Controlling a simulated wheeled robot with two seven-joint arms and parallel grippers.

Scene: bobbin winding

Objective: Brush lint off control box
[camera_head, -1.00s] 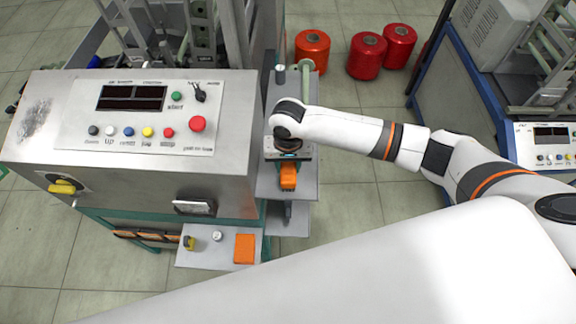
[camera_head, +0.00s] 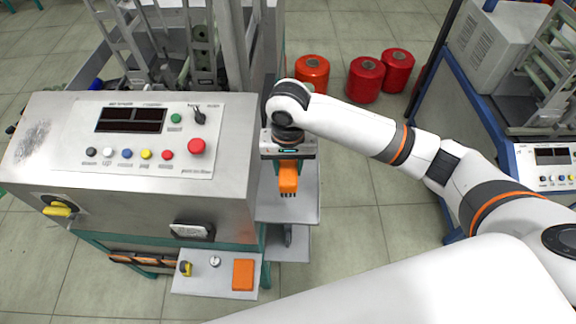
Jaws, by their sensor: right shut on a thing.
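The control box (camera_head: 72,186) is a grey metal box at the left, with a display, coloured buttons and a red stop button. A dark patch of lint (camera_head: 31,138) lies on the left of its top panel. My right gripper (camera_head: 288,162), right of the box, points down and is shut on an orange brush (camera_head: 288,178). Dark bristles show under the brush, above the grey side shelf (camera_head: 303,205). The fingers are mostly hidden by my wrist. My left gripper is not in view.
A yellow knob (camera_head: 60,209) sticks out of the box's front. A lower tray (camera_head: 216,283) holds an orange block (camera_head: 243,274) and small items. Metal machine frames rise behind the box. Red and orange thread cones (camera_head: 364,80) stand on the floor, and another machine is at the right.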

